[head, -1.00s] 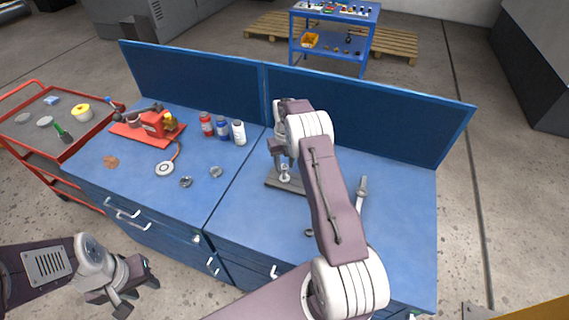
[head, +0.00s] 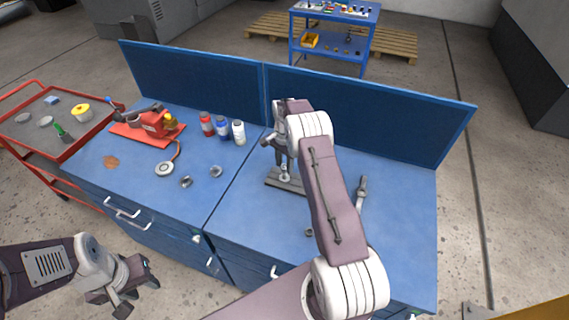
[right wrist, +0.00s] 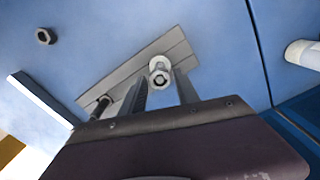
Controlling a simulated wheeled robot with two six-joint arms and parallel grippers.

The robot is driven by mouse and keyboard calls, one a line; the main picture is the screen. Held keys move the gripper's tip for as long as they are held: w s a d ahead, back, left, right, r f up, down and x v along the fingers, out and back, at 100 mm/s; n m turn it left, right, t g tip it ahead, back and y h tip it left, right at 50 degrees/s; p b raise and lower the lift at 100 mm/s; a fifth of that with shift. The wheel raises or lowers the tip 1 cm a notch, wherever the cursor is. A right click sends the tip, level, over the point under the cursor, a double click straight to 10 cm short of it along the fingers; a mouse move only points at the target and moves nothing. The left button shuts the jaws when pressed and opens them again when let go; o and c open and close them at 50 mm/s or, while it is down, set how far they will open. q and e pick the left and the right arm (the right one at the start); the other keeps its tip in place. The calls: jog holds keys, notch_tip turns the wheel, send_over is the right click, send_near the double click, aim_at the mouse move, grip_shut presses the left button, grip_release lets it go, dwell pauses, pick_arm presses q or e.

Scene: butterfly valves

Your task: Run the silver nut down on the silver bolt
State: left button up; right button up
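The silver bolt (right wrist: 160,82) stands on a grey base plate (right wrist: 97,90), seen nearly end-on in the right wrist view, with the silver nut (right wrist: 159,64) apparently around it. The plate also shows in the head view (head: 272,181). My right gripper (right wrist: 160,80) is open, one finger on each side of the bolt, with narrow gaps visible. The thread and the nut's height are hard to make out. A darker bolt (right wrist: 103,103) stands on the same plate, partly behind my gripper. My left gripper (head: 132,287) hangs apart from the bench at the lower left; its fingers look spread.
A loose dark nut (right wrist: 44,36) lies on the blue bench. A wrench-like tool (head: 361,192) lies right of the plate. The blue back panel (head: 365,110) closes the far side.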

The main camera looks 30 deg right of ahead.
grip_shut()
jog(key=m, duration=0.6)
jog(key=shift+m, duration=0.4)
jog(key=m, duration=0.4)
jog(key=shift+m, duration=0.4)
jog(key=m, duration=0.6)
jog(key=shift+m, duration=0.4)
jog(key=m, duration=0.5)
jog(key=shift+o, duration=1.6)
grip_release()
